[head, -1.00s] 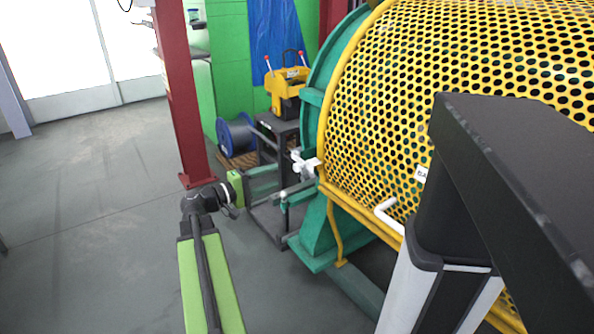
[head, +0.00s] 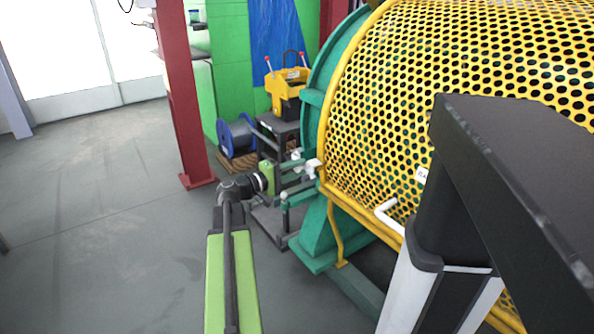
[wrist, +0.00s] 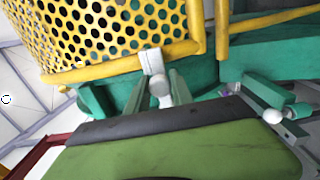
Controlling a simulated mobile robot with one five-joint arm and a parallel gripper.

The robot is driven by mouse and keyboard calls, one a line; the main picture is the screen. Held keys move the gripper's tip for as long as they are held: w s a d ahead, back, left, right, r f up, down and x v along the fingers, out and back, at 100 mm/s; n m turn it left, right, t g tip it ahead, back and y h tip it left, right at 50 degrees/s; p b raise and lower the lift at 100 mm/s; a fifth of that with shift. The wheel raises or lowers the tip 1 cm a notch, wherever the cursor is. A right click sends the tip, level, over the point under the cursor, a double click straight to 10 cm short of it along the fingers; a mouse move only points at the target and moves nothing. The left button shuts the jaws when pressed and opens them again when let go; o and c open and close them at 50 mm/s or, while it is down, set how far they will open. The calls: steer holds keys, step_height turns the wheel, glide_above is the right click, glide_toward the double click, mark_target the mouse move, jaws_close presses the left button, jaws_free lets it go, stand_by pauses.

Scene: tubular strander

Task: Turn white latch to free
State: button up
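The white latch (head: 313,166) sits at the lower left end of the yellow perforated guard (head: 400,90). In the wrist view the latch (wrist: 152,62) hangs below the guard's yellow rim, with a round pale knob at its lower end. My gripper (head: 300,173) reaches towards it from the left. In the wrist view my gripper (wrist: 158,84) is open, one green finger on each side of the knob. Gaps seem to show beside the knob; I cannot tell whether a finger touches it.
A white handle (head: 386,213) is on the guard's lower edge. A green post with a white ball (head: 284,196) stands just below my gripper. A yellow box with red-tipped levers (head: 287,84), a blue reel (head: 236,136) and a red column (head: 180,100) stand behind. Floor at left is clear.

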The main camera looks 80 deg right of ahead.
jaws_close()
stand_by(1.0)
